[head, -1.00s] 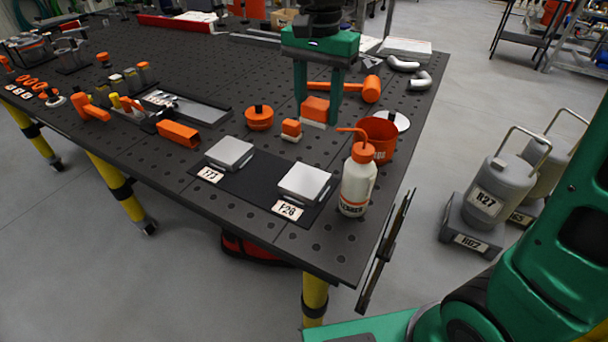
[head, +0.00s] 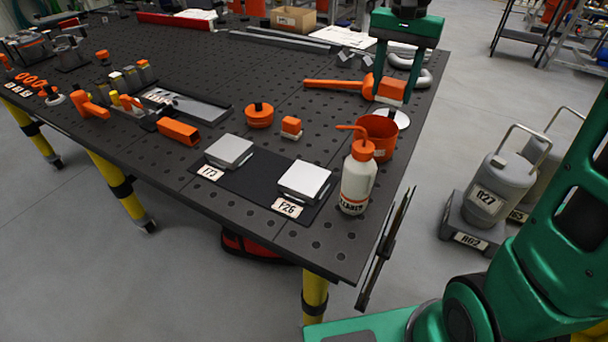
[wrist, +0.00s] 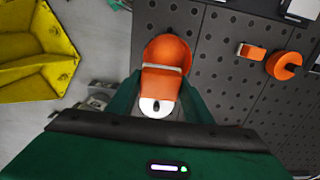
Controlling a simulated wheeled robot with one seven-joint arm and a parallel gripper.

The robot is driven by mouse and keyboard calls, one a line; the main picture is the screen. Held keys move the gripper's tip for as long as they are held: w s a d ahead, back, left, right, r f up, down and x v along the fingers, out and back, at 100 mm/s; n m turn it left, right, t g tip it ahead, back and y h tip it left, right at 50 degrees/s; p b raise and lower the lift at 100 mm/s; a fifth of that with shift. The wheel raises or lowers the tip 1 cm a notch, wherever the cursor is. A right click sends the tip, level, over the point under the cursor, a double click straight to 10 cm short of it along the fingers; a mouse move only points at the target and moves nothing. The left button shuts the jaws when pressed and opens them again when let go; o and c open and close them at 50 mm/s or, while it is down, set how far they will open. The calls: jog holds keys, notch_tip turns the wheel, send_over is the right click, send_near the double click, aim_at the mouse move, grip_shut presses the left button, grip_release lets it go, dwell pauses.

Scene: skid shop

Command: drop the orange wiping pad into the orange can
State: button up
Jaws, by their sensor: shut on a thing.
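My gripper (head: 393,98) is shut on the orange wiping pad (head: 391,89), a small block held above the table's right end. The orange can (head: 384,143) stands open below and slightly nearer than the pad in the head view. In the wrist view the pad (wrist: 160,85) sits between the fingers and overlaps the near part of the can (wrist: 167,46). Part of the can's mouth is hidden there. The pad is still outside the can.
A white wash bottle (head: 358,182) with an orange spout stands close in front of the can. An orange mallet (head: 335,84) lies behind, partly hidden by the pad. A pale disc (head: 400,117) lies behind the can. A smaller orange block (head: 291,127) stands to the left.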

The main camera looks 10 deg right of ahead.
aim_at(390, 98)
jog(key=shift+f, duration=1.55)
jog(key=o, duration=1.3)
notch_tip(390, 98, up, 11)
jog(key=shift+w+f, duration=0.1)
jog(key=shift+f, duration=0.05)
